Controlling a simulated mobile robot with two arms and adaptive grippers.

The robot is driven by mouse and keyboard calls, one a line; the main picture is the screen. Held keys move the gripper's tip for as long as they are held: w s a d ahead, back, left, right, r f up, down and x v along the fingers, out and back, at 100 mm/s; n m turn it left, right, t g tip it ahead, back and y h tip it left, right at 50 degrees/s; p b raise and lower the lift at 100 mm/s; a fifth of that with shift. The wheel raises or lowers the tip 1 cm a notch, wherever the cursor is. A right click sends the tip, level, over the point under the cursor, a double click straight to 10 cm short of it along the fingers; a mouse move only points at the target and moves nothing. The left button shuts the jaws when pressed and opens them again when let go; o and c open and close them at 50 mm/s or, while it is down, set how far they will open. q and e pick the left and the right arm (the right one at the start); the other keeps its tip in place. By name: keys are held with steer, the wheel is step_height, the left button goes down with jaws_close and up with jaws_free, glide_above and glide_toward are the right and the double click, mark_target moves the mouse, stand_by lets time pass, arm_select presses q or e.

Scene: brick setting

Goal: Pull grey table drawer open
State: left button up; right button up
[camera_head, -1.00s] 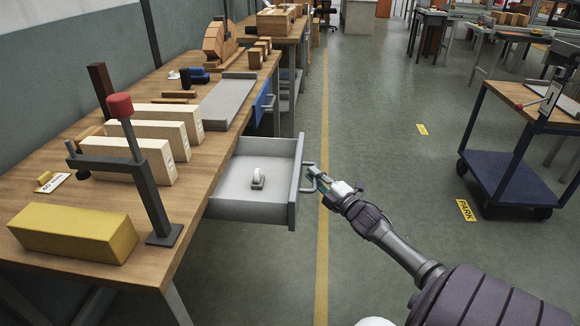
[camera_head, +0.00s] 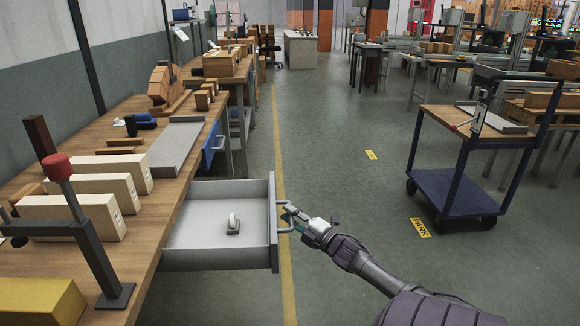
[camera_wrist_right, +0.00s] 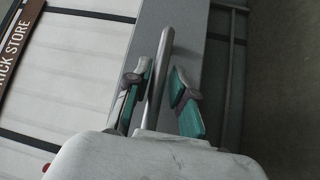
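The grey table drawer (camera_head: 215,258) stands pulled well out from under the wooden workbench. A small white roll-like item (camera_head: 233,224) lies in it. Its metal bar handle (camera_head: 286,213) is on the drawer front. My right gripper (camera_head: 288,214) is at this handle. In the right wrist view the handle bar (camera_wrist_right: 157,80) runs between the two teal-padded fingers of the gripper (camera_wrist_right: 160,98), with a visible gap on its right side. The fingers are apart around the bar. My left gripper is not in view.
The workbench (camera_head: 165,195) carries pale blocks (camera_head: 80,210), a yellow block (camera_head: 35,300) and a red-topped clamp (camera_head: 85,235). A blue cart (camera_head: 455,190) stands on the right. The floor (camera_head: 340,190) between is clear.

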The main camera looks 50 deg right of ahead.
steer(key=shift+o, duration=0.7)
steer(key=s+a+f, duration=0.1)
steer(key=s, duration=1.1)
steer(key=shift+f, duration=0.3)
steer(key=shift+w, duration=0.1)
